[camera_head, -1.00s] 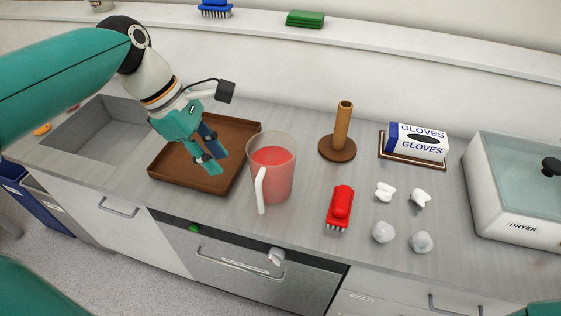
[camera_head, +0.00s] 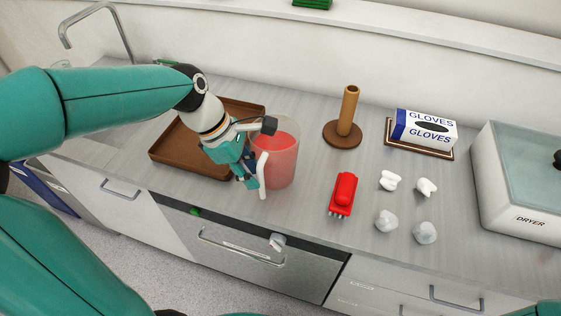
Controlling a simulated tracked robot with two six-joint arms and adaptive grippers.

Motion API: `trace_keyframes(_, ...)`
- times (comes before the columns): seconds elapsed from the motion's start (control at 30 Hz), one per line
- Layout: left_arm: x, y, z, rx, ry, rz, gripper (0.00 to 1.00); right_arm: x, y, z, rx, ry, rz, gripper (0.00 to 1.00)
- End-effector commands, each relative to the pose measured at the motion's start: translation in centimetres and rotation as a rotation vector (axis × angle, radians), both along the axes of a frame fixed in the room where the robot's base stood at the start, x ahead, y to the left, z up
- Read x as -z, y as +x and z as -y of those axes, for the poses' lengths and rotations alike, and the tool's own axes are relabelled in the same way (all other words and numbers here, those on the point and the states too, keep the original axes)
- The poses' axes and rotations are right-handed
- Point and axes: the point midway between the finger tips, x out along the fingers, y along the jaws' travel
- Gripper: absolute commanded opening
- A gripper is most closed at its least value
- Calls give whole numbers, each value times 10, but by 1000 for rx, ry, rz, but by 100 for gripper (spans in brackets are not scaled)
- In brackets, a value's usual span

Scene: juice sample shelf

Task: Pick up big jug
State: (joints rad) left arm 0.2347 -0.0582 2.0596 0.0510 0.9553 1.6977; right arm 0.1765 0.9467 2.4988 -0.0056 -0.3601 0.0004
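The big jug (camera_head: 283,160) is a clear, frosted jug with red liquid. It stands upright on the grey counter, and its white handle (camera_head: 262,176) points toward the front. My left gripper (camera_head: 250,178) is at the jug's left side, right beside the handle. Its fingers are partly hidden by its own body and the handle, so I cannot tell whether they are open, shut or touching the handle. My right gripper does not show clearly; only teal arm parts of mine show along the bottom edge.
A brown tray (camera_head: 172,150) lies behind and left of the jug. A wooden paper-roll stand (camera_head: 347,118), a red brush (camera_head: 343,193), several white crumpled pieces, a gloves box (camera_head: 425,129) and a dryer (camera_head: 520,190) stand to the right. The counter's front edge is close to the jug.

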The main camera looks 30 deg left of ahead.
Motion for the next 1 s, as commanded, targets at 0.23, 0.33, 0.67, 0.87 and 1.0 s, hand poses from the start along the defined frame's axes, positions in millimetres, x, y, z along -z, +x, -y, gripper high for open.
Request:
trace_keyframes(0.23, 29, 8, 13, 1, -1, -5, 28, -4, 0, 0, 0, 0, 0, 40)
trace_keyframes(0.33, 39, 10, 17, 1, -1, -4, 28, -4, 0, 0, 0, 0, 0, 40)
trace_keyframes(0.67, 44, 11, 18, 0, 1, -1, 23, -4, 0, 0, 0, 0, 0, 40)
trace_keyframes(0.87, 44, 11, 18, 0, 1, 0, 0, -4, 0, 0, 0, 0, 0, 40)
trace_keyframes(1.0, 44, 11, 18, 0, 1, 0, 0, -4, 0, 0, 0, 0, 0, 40)
